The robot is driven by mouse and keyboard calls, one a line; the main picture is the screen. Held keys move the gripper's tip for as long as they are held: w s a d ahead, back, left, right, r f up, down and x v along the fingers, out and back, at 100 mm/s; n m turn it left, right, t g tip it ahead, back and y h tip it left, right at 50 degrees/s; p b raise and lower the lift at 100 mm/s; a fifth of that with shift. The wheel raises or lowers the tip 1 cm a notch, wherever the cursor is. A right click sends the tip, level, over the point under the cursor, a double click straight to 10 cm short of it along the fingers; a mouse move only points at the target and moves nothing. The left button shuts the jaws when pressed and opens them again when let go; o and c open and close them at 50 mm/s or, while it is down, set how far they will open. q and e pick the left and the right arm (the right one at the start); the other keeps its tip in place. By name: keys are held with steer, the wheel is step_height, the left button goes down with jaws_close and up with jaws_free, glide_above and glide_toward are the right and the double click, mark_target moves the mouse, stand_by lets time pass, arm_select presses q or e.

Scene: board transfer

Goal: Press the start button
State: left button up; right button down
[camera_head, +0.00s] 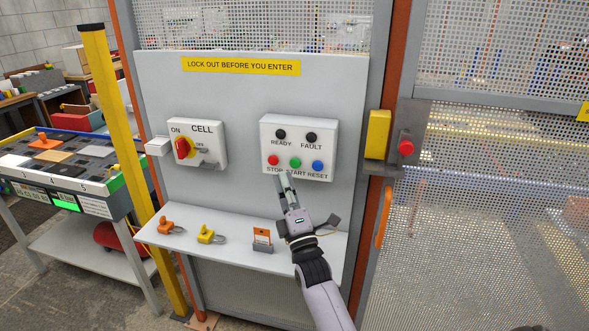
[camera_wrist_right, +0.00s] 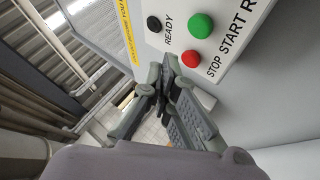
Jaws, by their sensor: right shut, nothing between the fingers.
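The green start button (camera_head: 295,163) sits on a white control box (camera_head: 326,146) between the red stop button (camera_head: 273,160) and the blue reset button (camera_head: 318,166). My right gripper (camera_head: 286,175) is shut and empty, with its fingertips just below the box's lower edge, under the stop and start labels. In the right wrist view the shut fingers (camera_wrist_right: 165,85) are beside the box, near the red stop button (camera_wrist_right: 191,58). The green button (camera_wrist_right: 201,26) shows above it. I cannot tell whether the fingertips touch the box. My left gripper is not in view.
A shelf (camera_head: 225,239) below holds an orange padlock (camera_head: 170,225), a yellow padlock (camera_head: 209,234) and a small orange-and-grey item (camera_head: 262,240). A red rotary switch (camera_head: 183,148) is left of the box. A yellow post (camera_head: 122,150) and a mesh gate (camera_head: 480,200) flank the panel.

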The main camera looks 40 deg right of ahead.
mark_target(295, 163)
steer(key=shift+w+d+b, duration=0.5)
steer(key=shift+w+d, duration=0.6)
steer(key=shift+d, duration=0.15)
steer(key=shift+d, duration=0.15)
stand_by(0.5)
steer(key=shift+w+d, duration=0.2)
steer(key=shift+w, duration=0.05)
steer(key=shift+w+d+b, duration=0.25)
steer(key=shift+d+b, duration=0.05)
steer(key=shift+b, duration=0.15)
stand_by(0.7)
steer(key=shift+r, duration=0.1)
steer(key=shift+s+a+p, duration=0.4)
steer(key=shift+s+a, duration=0.2)
steer(key=shift+a, duration=0.05)
